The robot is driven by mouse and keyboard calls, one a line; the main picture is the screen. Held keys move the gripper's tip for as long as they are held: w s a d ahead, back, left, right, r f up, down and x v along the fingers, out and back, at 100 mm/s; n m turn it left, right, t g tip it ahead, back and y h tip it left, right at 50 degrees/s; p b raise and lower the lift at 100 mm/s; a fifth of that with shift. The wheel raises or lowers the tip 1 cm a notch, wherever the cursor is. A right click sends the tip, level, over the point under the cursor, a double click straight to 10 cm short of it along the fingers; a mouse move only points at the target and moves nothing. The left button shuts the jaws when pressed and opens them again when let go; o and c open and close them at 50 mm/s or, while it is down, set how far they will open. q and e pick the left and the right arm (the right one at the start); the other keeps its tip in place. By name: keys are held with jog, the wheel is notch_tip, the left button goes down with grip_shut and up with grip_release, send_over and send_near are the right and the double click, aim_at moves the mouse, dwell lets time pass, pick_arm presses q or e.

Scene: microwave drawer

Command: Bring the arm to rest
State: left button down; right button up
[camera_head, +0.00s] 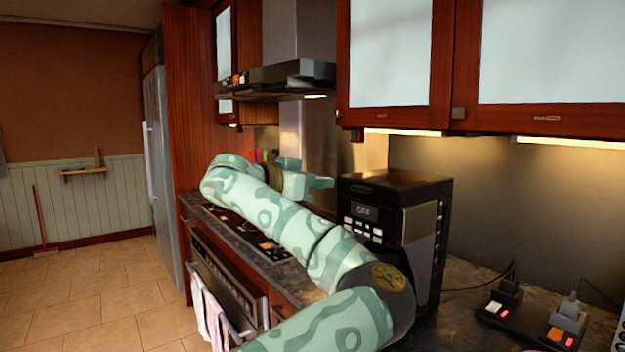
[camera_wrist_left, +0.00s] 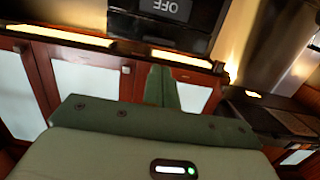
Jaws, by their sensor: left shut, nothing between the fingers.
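My left arm, pale green with a darker swirl pattern, reaches from the lower middle of the head view up and left over the counter, then bends back right. My left gripper (camera_head: 318,183) points right toward the black microwave (camera_head: 412,190), just left of it in the picture; I see no clear contact. In the left wrist view, the gripper's green fingers (camera_wrist_left: 165,88) are together and hold nothing. The microwave's display (camera_wrist_left: 166,8) shows upside down there, reading OFF. My right gripper is not in view.
A cooktop (camera_head: 235,227) is set in the dark counter behind my arm, above an oven with towels (camera_head: 213,318) on its handle. Wall cabinets (camera_head: 395,60) and a range hood (camera_head: 295,75) hang above. Power sockets (camera_head: 500,310) with cables lie at right.

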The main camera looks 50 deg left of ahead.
pick_arm(q)
jog(key=shift+s+f, duration=0.3)
jog(key=shift+s, duration=0.55)
jog(key=shift+w, duration=0.1)
